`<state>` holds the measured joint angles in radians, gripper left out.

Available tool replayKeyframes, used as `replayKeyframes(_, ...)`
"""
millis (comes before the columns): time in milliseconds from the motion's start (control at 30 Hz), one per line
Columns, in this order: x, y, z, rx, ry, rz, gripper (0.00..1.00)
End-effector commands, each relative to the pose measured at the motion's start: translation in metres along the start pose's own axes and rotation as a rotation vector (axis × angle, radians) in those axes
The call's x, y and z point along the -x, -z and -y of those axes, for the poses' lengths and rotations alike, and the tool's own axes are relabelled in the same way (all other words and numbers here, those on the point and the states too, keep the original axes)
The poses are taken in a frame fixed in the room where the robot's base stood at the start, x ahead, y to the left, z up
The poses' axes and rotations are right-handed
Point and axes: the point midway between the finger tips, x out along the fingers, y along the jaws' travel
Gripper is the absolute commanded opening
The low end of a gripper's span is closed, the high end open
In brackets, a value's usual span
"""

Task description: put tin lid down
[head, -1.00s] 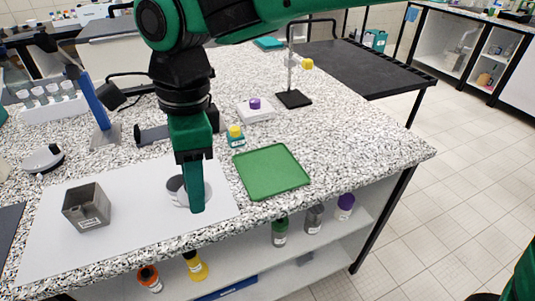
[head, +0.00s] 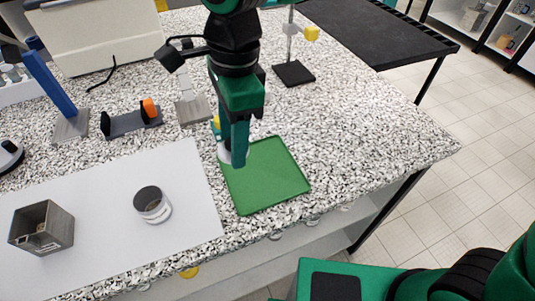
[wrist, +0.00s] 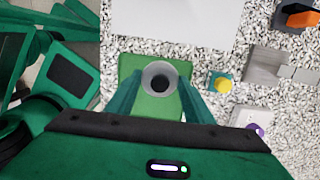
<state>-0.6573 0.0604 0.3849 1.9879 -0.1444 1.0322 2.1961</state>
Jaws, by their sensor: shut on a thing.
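My gripper (head: 236,160) is shut on the tin lid and holds it over the left part of the green tray (head: 285,180). Only a pale edge of the lid (head: 224,155) shows beside the fingers in the head view. In the wrist view the lid (wrist: 148,72) is a round grey piece with a dark centre between the fingers, with the tray (wrist: 128,64) below it. Whether it touches the tray I cannot tell. The round tin (head: 153,206) stands on the white mat (head: 105,215), its top dark.
A square grey metal container (head: 42,229) stands on the mat at left. A small yellow-capped jar (wrist: 222,83) stands close beside the tray. A black-based stand (head: 294,73) is behind. The counter right of the tray is clear up to its edge.

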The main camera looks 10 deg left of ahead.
Motion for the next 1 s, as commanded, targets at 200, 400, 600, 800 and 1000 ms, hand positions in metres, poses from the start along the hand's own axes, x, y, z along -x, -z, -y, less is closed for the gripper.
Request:
replayKeyframes(200,-0.02,0.039,-0.005,0.007,-0.002,0.0,0.26)
replayKeyframes(400,-0.028,0.056,-0.006,0.01,-0.001,0.001,0.26)
replayKeyframes(600,-0.049,0.06,-0.006,0.011,-0.003,0.0,0.26)
replayKeyframes(800,-0.068,0.062,-0.006,0.011,-0.001,0.001,0.26)
replayKeyframes(1000,-0.068,0.062,-0.005,0.01,0.0,0.001,0.26)
